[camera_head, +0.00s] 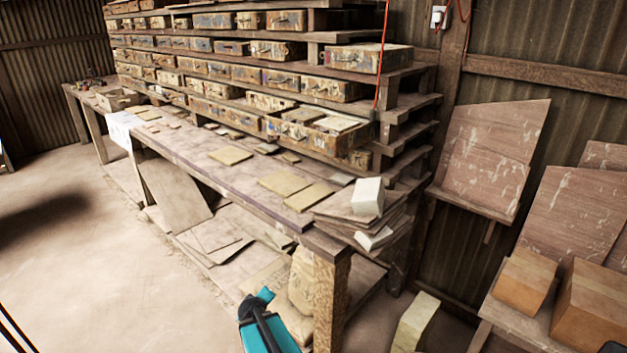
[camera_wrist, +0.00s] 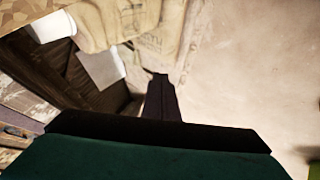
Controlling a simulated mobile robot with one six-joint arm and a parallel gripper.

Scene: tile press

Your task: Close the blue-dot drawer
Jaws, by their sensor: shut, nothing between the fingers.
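A wooden drawer (camera_head: 322,132) in the lower right of the drawer rack is pulled out, with flat tiles showing inside. Its front has worn markings, but I cannot make out a blue dot, so I cannot tell whether it is the blue-dot drawer. Another drawer (camera_head: 368,59) higher up at the right also juts out. My gripper (camera_wrist: 161,98) is shut and empty in the wrist view, over the floor. My teal and black arm shows low in the head view, beside the front bench leg and well below the drawers.
A long wooden bench (camera_head: 185,148) with loose tiles runs below the rack. Stacked boards and a white block (camera_head: 367,196) sit on its near end. A sack (camera_head: 303,280) stands under the bench. Brown boxes (camera_head: 524,279) are at right. The floor (camera_head: 110,270) at left is clear.

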